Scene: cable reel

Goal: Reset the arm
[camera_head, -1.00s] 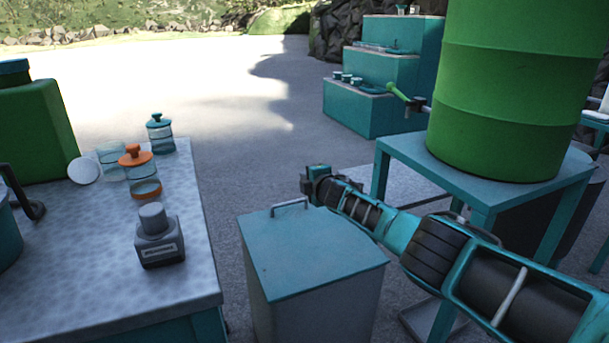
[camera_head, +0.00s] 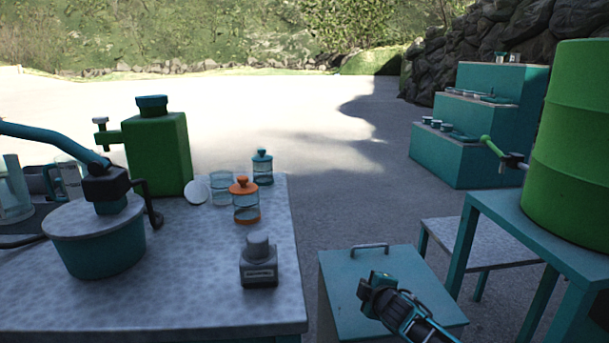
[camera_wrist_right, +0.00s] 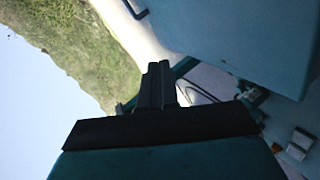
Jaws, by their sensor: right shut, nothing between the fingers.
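My right gripper (camera_head: 375,290) shows in the head view above the teal lid of a box (camera_head: 345,275), with its arm coming in from the lower right. It is shut with nothing in it. In the wrist view its two dark fingers (camera_wrist_right: 155,72) are together and point up the picture. A large teal surface (camera_wrist_right: 245,35) fills the upper right there. I cannot tell whether the gripper touches the lid.
A green barrel (camera_head: 575,150) stands on a teal stand at right. Stepped shelves (camera_head: 465,150) stand behind. Open ground lies between.

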